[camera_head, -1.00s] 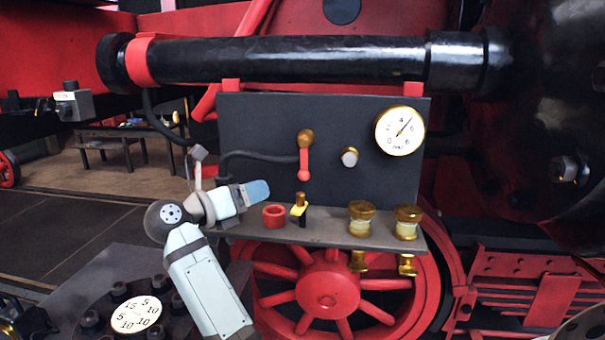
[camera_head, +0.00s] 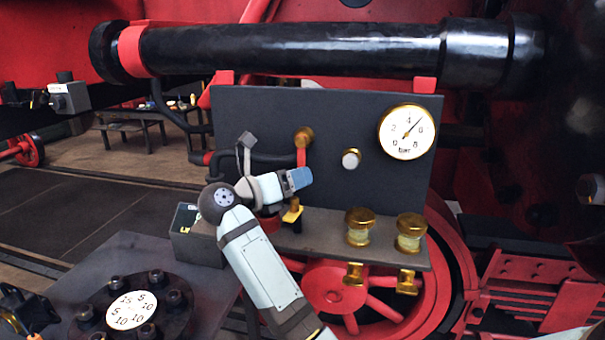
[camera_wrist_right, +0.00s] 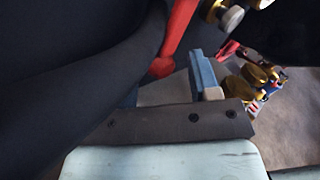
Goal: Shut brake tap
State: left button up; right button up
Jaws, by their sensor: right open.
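The brake tap has a brass pivot (camera_head: 304,138) on the dark upright panel. Its red lever (camera_head: 301,157) hangs straight down, with its lower end hidden behind my right gripper (camera_head: 300,179). In the right wrist view the red lever (camera_wrist_right: 180,35) comes down from the top, and its rounded end shows just beyond and between the blue finger pads. My right gripper (camera_wrist_right: 168,85) is open there, and I cannot tell whether it touches the lever. My left gripper is not in view.
A pressure gauge (camera_head: 407,132) and a small knob (camera_head: 351,159) sit on the panel. The shelf (camera_head: 325,236) below bears two brass-capped cups (camera_head: 359,227) (camera_head: 411,233), a yellow-and-black piece (camera_head: 292,212) and a red cup (camera_head: 270,222) partly behind my arm. A dark hose runs left from the tap.

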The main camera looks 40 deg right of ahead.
jog(key=shift+d, duration=0.25)
jog(key=shift+a, duration=0.1)
jog(key=shift+c, duration=0.2)
grip_shut()
